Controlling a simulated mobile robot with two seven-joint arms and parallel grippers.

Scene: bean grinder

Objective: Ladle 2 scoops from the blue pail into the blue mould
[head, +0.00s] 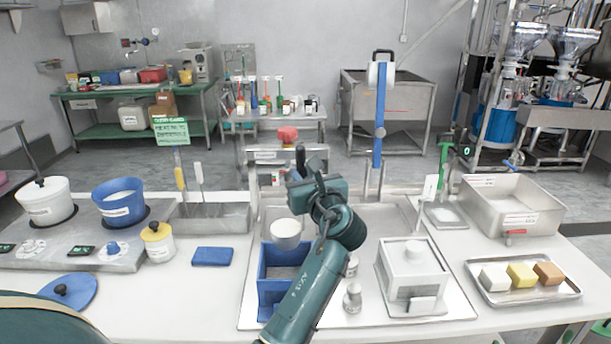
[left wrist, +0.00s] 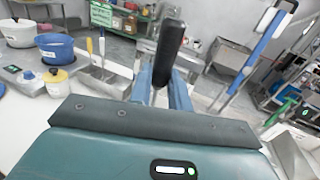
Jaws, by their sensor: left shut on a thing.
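The blue pail (head: 118,210) stands on the grey hob at the left with white content inside; it also shows in the left wrist view (left wrist: 52,52). The blue mould (head: 277,300) is an open box on the tray in front of me, partly hidden by my arm. My left gripper (head: 318,192) is shut on the ladle's dark handle (left wrist: 168,50). The ladle's pale bowl (head: 286,236) hangs above the mould's far side, apparently not touching it. Whether the bowl holds anything is unclear. My right gripper is not in view.
A white pot (head: 44,205) and a yellow-lidded jar (head: 158,245) stand left. A blue lid (head: 68,291) and a blue cloth (head: 212,257) lie on the table. A white press box (head: 412,270) and small metal weights (head: 352,298) stand right of the mould.

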